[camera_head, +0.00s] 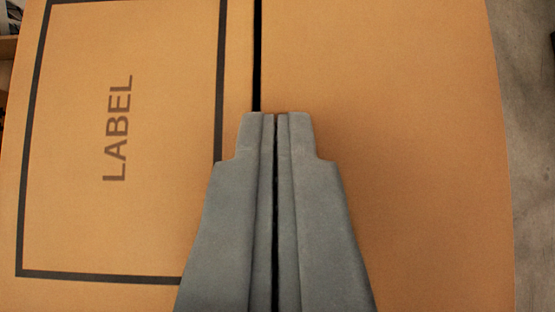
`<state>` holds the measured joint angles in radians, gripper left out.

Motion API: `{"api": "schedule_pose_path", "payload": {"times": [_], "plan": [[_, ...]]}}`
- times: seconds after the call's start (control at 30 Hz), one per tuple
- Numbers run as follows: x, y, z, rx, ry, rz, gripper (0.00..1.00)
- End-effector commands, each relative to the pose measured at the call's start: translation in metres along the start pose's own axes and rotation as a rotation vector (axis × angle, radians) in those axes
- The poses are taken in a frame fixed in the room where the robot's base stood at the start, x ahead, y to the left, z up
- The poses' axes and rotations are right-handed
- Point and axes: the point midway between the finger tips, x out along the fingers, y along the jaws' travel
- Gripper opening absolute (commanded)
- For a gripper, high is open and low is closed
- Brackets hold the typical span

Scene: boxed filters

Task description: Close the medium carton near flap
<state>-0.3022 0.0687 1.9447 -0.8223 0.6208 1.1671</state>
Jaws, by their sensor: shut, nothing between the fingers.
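The medium carton (420,150) fills most of the view, with orange-brown cardboard panels. A panel on the left (165,220) bears the word LABEL inside a dark rectangular outline. A narrow dark seam (257,50) runs between the left and right panels at the top middle. My gripper (275,115) is shut and empty, with its grey fingers side by side over the carton at the lower end of the visible seam. The fingers hide the seam below there. I cannot tell whether the fingertips touch the cardboard, or which panel is the near flap.
A grey floor (530,130) shows along the right edge beyond the carton. Dark and brown items, partly cut off, show at the top left corner. Little else is visible around the carton.

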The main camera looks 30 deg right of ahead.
Motion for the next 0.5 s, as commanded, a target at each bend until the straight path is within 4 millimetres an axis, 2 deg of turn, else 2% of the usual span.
{"api": "schedule_pose_path", "payload": {"times": [0.03, 0.33, 0.5], "plan": [[0.004, 0.001, 0.005, -0.004, -0.012, 0.005, 0.00], [-0.004, 0.001, -0.004, -0.002, -0.008, 0.003, 0.00], [-0.013, 0.003, -0.018, 0.000, -0.006, 0.003, 0.00]]}}
